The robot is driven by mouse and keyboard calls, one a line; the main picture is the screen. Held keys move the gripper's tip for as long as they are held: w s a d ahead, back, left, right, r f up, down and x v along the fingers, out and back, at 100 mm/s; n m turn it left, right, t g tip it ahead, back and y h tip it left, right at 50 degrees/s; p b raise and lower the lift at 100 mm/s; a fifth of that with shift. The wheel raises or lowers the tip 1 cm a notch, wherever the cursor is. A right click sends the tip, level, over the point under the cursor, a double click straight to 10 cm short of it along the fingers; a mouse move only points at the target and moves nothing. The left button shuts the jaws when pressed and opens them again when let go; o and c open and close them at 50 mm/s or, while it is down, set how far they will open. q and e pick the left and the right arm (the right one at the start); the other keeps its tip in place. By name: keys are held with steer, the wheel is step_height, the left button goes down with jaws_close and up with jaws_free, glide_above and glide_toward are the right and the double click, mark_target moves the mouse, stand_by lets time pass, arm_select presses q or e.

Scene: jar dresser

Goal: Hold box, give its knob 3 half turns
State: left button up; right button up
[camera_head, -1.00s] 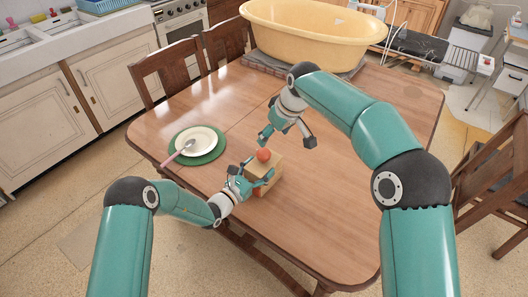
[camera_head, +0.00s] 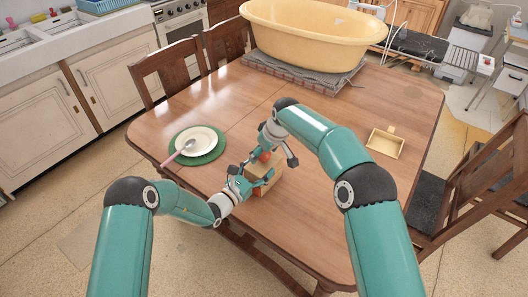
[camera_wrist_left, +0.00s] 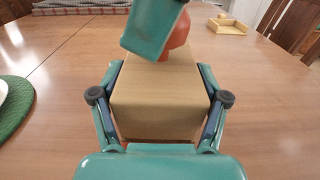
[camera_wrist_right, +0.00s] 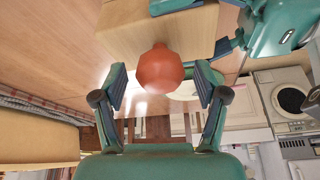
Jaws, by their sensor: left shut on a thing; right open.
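The wooden box (camera_head: 268,176) stands near the table's front edge, and its pale brown side fills the middle of the left wrist view (camera_wrist_left: 160,100). My left gripper (camera_head: 254,178) is shut on the box, one finger on each side of it. An orange-red knob sits on top of the box; it shows clearly in the right wrist view (camera_wrist_right: 160,70). My right gripper (camera_wrist_right: 160,88) is open, its fingers on either side of the knob with gaps left. In the head view the right gripper partly hides the knob.
A white plate with a spoon (camera_head: 197,140) lies on a green mat (camera_head: 215,154) to the left. A small tan tray (camera_head: 385,143) is on the right of the table. A yellow tub (camera_head: 300,40) stands at the back on a grey mat (camera_head: 300,82).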

steer(key=shift+c, duration=0.2)
steer(key=c, duration=1.1)
steer(key=shift+m+t+h, duration=0.3)
steer(key=shift+m+h, duration=0.2)
steer(key=shift+m, duration=1.1)
steer(key=o, duration=1.1)
steer(key=shift+o, duration=0.2)
steer(key=shift+r, duration=0.15)
steer(key=v, duration=1.1)
steer(key=shift+s+r, duration=0.2)
steer(key=shift+r, duration=0.05)
steer(key=shift+d, duration=0.1)
